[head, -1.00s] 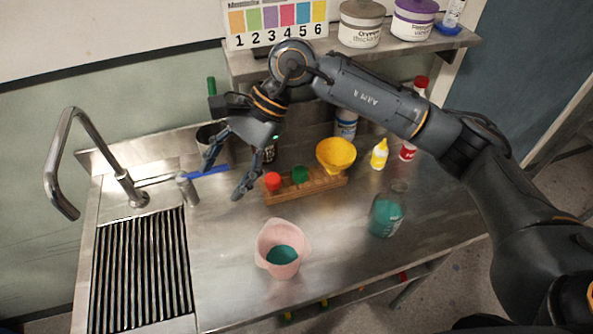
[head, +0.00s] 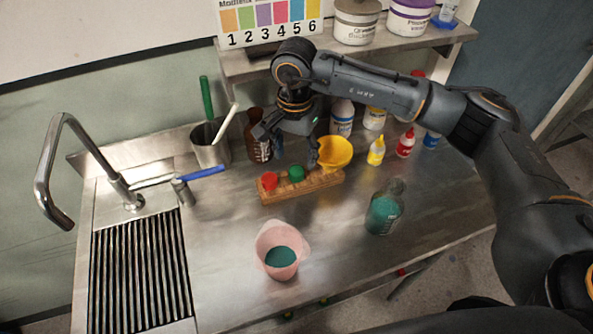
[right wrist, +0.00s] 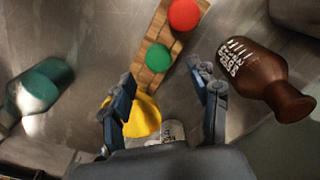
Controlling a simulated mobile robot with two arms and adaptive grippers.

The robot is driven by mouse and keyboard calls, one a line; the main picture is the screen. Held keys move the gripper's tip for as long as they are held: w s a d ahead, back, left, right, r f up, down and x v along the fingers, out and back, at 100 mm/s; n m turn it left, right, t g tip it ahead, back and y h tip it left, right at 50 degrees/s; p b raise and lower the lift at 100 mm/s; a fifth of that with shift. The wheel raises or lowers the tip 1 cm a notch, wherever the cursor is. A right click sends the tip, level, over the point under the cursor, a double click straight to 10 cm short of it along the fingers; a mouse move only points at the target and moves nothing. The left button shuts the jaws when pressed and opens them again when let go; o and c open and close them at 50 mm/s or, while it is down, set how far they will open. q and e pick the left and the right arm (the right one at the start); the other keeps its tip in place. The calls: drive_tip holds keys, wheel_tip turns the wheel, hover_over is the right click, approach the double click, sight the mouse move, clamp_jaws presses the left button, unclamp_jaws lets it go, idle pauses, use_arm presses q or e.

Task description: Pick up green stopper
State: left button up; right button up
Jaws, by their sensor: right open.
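The green stopper (head: 296,173) sits in a wooden rack (head: 315,184), between a red stopper (head: 269,181) and a yellow funnel (head: 335,152). My right gripper (head: 296,162) is open and empty above and behind the rack, close to the green stopper. In the right wrist view the green stopper (right wrist: 158,57) lies ahead of the fingertips, roughly between them, with the red stopper (right wrist: 184,14) beyond it. The open fingers (right wrist: 163,75) stand apart, the left one in front of the yellow funnel (right wrist: 143,115). My left gripper is not in view.
A brown bottle (right wrist: 270,80) is close to the right finger. A flask of teal liquid (head: 384,208) and a pink beaker (head: 281,250) stand in front. Several small bottles stand at the back right. The sink (head: 140,262) and metal cup (head: 210,146) are left.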

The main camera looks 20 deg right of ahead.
sight(296, 169)
wheel_tip(296, 169, down, 4)
drive_tip(key=shift+s+d+f+p, duration=0.1)
drive_tip(key=shift+s+p, duration=0.05)
drive_tip(key=shift+p, duration=1.1)
drive_tip(key=shift+f, duration=0.6)
drive_tip(key=c, duration=1)
